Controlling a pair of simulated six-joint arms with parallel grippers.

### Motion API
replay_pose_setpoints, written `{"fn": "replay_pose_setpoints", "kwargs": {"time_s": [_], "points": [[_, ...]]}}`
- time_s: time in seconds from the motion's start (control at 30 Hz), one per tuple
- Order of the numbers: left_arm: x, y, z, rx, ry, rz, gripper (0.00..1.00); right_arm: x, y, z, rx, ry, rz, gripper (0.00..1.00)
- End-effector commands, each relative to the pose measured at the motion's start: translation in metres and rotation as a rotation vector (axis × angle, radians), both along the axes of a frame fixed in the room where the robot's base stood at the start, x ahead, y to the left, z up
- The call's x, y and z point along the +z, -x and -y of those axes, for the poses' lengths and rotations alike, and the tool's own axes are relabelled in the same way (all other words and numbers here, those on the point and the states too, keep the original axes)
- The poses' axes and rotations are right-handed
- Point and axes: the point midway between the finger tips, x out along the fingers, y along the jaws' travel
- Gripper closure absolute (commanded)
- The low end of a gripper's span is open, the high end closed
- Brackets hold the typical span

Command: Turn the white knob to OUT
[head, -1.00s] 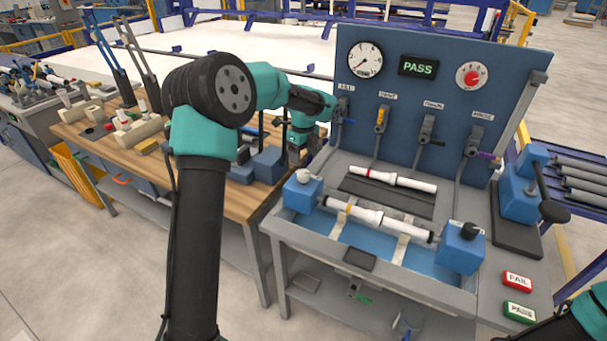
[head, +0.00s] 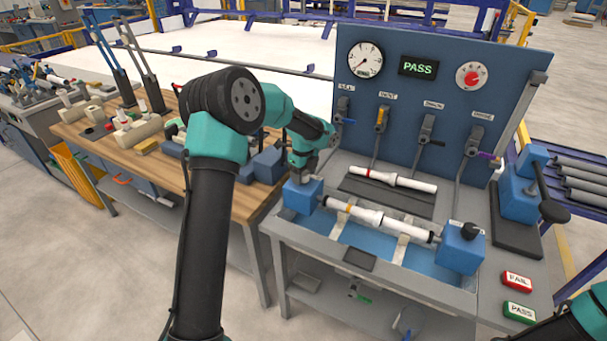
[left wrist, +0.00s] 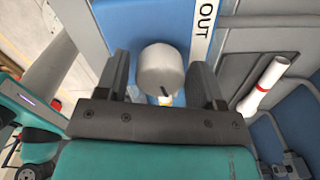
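The white knob (left wrist: 160,69) shows in the left wrist view on top of a blue block (left wrist: 150,18), with a short dark mark on its face. A white OUT label (left wrist: 206,22) is on the block beside it. My left gripper (left wrist: 165,75) is open, with one finger on each side of the knob and a gap visible to each. In the head view my left gripper (head: 301,178) is over the left blue block (head: 303,198) and hides the knob. My right arm (head: 575,325) shows only at the lower right corner; its gripper is out of view.
A white pipe with a red band (head: 392,179) lies on the dark rack behind. Another pipe (head: 375,218) spans between the left block and the right blue block (head: 461,248). The blue panel (head: 440,70) with gauges and a PASS display stands behind.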

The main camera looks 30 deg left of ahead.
Motion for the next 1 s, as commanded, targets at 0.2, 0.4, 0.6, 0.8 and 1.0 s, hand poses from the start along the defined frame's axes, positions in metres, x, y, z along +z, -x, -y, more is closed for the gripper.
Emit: {"fn": "replay_pose_setpoints", "kwargs": {"time_s": [0.2,0.4,0.6,0.8,1.0], "points": [[0.0002,0.0,-0.0001,0.0,0.0,0.0,0.59,0.0,0.0,0.0,0.0,0.0,0.0,0.57],[0.0003,0.0,0.0,0.0,0.0,0.0,0.78,0.0,0.0,0.0,0.0,0.0,0.0,0.57],[0.0003,0.0,-0.0001,0.008,0.0,0.0,0.79,0.0,0.0,0.0,0.0,0.0,0.0,0.57],[0.0003,0.0,-0.0001,0.051,0.0,0.0,0.78,0.0,0.0,0.0,0.0,0.0,0.0,0.57],[0.0003,0.0,-0.0001,0.149,0.0,0.0,0.78,0.0,0.0,0.0,0.0,0.0,0.0,0.57]]}}
